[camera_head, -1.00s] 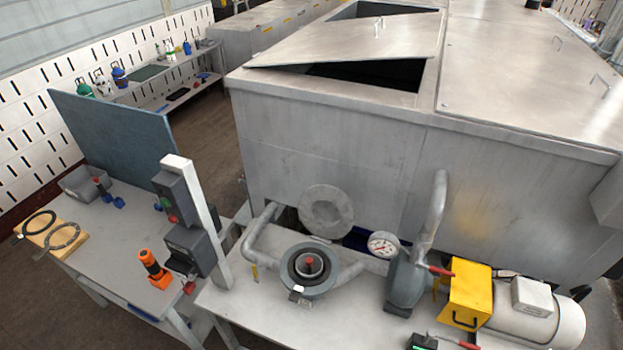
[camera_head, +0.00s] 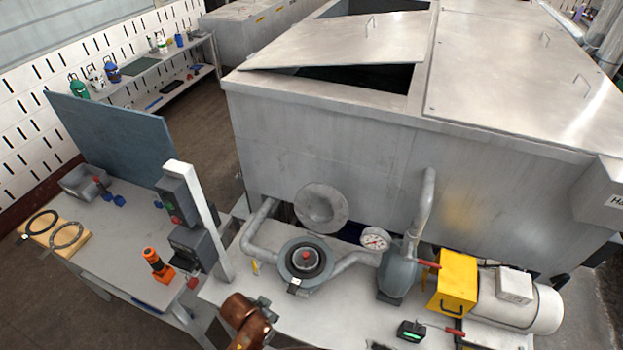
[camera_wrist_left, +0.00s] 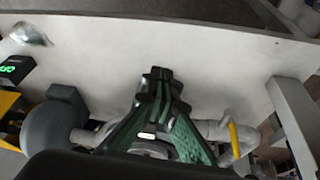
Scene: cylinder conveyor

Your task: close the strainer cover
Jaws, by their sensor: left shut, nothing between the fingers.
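The strainer (camera_head: 284,276) is a round grey body with an open top, set in the pipe run on the bench. Dark rings and a red knob show in its opening. The strainer cover (camera_head: 321,207), a round grey disc, stands raised behind it, in front of the tank wall. My left arm enters at the bottom of the head view, in front of the strainer. My left gripper (camera_wrist_left: 160,76) shows in the left wrist view with its green fingers shut and empty, over the bench and pipes. It hides most of the strainer there. My right gripper is not in view.
A pressure gauge (camera_head: 375,240), the pump (camera_head: 397,281) and a yellow guard (camera_head: 455,282) stand right of the strainer. A white post (camera_head: 205,215) with control boxes rises on the left. A small box with a green display (camera_head: 411,331) lies at the front.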

